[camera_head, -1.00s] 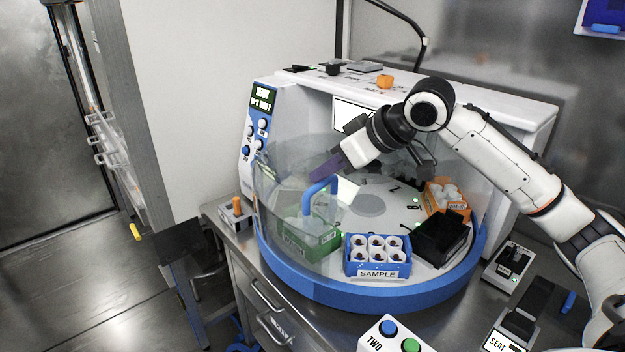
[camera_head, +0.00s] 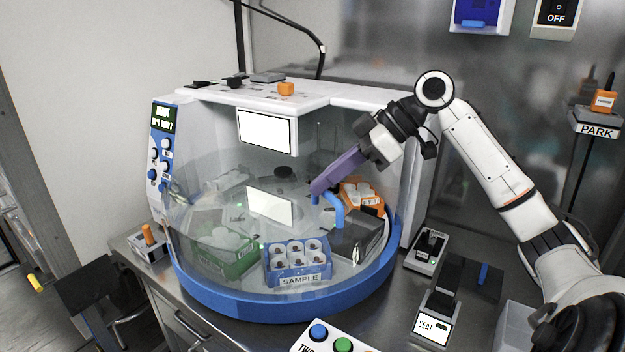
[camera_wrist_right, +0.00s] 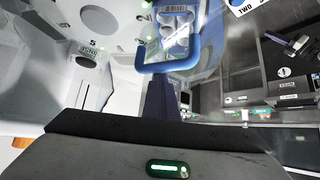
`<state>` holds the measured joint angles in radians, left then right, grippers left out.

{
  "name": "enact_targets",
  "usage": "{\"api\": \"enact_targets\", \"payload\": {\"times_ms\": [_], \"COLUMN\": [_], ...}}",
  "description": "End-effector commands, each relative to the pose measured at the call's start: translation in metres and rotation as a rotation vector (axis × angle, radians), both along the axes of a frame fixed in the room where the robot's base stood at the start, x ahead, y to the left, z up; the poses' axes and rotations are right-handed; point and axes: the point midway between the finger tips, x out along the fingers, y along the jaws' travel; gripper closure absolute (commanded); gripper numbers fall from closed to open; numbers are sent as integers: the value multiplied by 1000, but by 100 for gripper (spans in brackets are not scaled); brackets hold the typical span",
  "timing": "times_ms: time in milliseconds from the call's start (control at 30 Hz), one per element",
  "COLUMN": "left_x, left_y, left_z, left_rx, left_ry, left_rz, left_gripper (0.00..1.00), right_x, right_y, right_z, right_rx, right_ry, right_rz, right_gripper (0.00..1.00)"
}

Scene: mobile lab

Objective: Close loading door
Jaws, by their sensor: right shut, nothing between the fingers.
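The loading door (camera_head: 215,215) is a clear curved panel on the front of the round white-and-blue machine (camera_head: 300,308). It now spans most of the opening, in front of the green rack and the blue SAMPLE rack (camera_head: 299,262). Its blue handle (camera_head: 338,214) stands at the right side of the opening, near the black rack. My right gripper (camera_head: 316,188) has purple fingers, shut and empty, at the top of the handle; I cannot tell if they touch. In the right wrist view the blue handle (camera_wrist_right: 168,67) lies just beyond the fingers. My left gripper is not in view.
A green rack (camera_head: 225,255), an orange rack (camera_head: 362,192) and a black rack (camera_head: 357,240) sit inside the machine. A panel with blue and green buttons (camera_head: 330,340) stands in front. A SEAT block (camera_head: 433,328) and a PARK post (camera_head: 594,122) are at the right.

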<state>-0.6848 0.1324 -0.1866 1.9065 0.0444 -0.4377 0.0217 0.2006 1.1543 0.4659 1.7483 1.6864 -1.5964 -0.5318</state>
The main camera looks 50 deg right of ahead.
Motion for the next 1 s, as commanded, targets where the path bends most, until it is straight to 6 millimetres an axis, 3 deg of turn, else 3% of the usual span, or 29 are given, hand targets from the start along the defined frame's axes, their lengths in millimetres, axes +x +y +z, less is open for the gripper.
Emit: {"api": "enact_targets", "payload": {"times_ms": [300, 500, 1000], "left_x": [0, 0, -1], "left_y": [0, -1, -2], "left_z": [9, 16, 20], "left_rx": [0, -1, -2], "left_ry": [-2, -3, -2], "left_rz": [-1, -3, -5], "left_gripper": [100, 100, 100], "right_x": [-9, -9, -7], "right_y": [-51, -71, -85], "right_z": [1, 1, -1], "right_rx": [1, 2, -2], "right_ry": [2, 3, 1], "right_rz": [-6, -4, -4], "right_gripper": [100, 100, 100]}}
